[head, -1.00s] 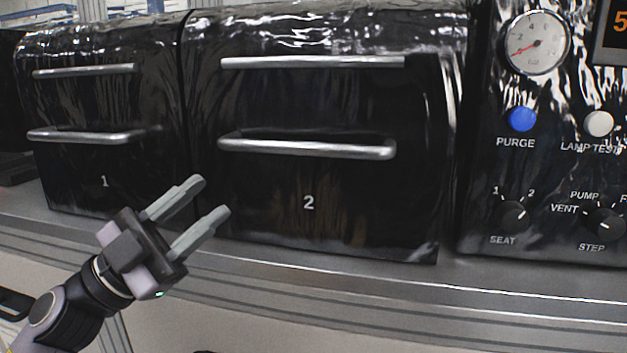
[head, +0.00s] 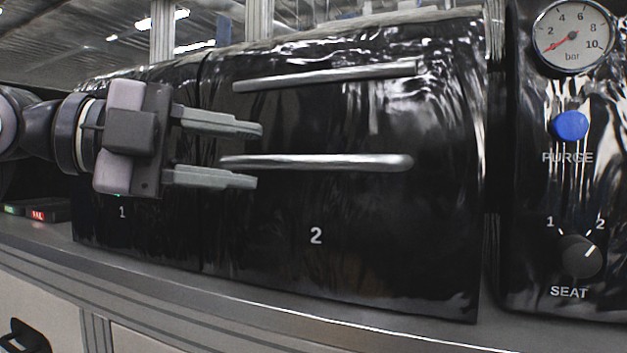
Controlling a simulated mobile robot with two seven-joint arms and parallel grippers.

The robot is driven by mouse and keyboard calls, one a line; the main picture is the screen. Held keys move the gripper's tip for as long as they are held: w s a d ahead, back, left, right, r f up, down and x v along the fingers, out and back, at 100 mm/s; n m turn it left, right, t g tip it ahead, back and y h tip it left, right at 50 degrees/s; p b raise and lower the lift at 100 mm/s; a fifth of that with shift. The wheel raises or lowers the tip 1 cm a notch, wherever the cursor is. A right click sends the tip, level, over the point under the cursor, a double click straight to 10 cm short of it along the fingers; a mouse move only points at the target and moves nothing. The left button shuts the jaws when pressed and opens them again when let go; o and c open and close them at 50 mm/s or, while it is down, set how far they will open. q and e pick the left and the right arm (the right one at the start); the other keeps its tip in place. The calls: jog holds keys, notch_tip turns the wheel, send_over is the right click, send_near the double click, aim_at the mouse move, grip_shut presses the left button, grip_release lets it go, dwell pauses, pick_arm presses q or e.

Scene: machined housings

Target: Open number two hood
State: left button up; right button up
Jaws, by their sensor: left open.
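The number two hood (head: 345,255) is a glossy black housing with a white "2" on its front, in the middle of the head view. It looks closed. It bears a lower silver bar handle (head: 330,162) and an upper silver bar (head: 325,75). My left gripper (head: 260,155) is open, its two fingers pointing right, in front of the left part of hood two. The lower handle's left end lies between the finger heights in the picture; I cannot tell whether they touch. My right gripper is not in view.
The number one hood (head: 130,245) stands to the left, mostly behind my left gripper. A control panel at right has a gauge (head: 574,36), a blue PURGE button (head: 570,126) and a SEAT knob (head: 580,256). The grey bench ledge (head: 250,297) runs below, clear in front.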

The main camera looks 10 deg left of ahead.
aim_at(287, 159)
pick_arm(q)
jog(key=shift+x, duration=3.5)
jog(key=shift+r, duration=0.1)
jog(key=shift+c, duration=0.4)
jog(key=shift+w+r, duration=0.1)
grip_shut()
